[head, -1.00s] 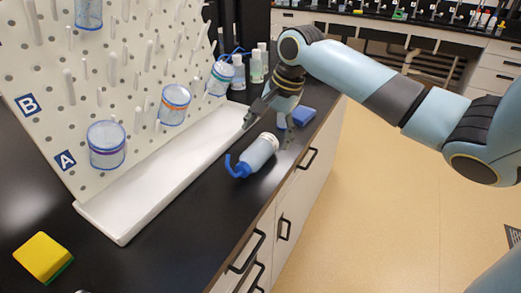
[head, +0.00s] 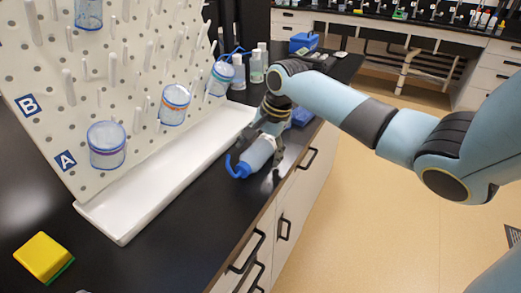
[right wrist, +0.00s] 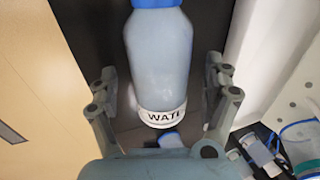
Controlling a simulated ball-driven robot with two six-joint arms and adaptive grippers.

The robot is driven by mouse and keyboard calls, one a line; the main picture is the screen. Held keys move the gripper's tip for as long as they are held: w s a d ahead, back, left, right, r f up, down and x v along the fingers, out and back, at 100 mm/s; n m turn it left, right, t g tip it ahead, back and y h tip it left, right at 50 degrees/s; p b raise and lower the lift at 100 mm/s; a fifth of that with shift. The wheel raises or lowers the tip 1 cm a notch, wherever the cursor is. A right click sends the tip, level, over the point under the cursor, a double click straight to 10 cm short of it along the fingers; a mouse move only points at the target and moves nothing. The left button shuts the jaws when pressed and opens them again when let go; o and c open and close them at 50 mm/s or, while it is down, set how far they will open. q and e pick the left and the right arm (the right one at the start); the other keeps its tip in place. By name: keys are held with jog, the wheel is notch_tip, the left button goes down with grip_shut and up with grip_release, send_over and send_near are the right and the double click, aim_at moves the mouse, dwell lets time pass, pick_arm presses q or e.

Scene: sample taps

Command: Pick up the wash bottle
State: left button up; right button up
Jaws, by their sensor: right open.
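The wash bottle (head: 258,154) lies on its side on the black counter, its blue cap and bent blue spout toward the lower left in the head view. In the right wrist view the bottle (right wrist: 160,55) shows a pale body, a blue cap at the top edge and a white label band reading "WATE". My right gripper (head: 262,145) is open over the bottle. In the right wrist view its fingers (right wrist: 161,88) stand on either side of the bottle, with visible gaps. My left gripper is not in view.
A white pegboard (head: 120,75) with several beakers on pegs stands over a white trough (head: 150,195) left of the bottle. A blue box (head: 303,116) lies behind the gripper. A yellow sponge (head: 43,257) is at the lower left. The counter's front edge is close to the bottle's right.

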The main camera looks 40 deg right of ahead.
jog(key=shift+f+p, duration=0.25)
jog(key=shift+p, duration=0.05)
dwell(0.4)
jog(key=shift+c, duration=0.3)
jog(key=c, duration=1.4)
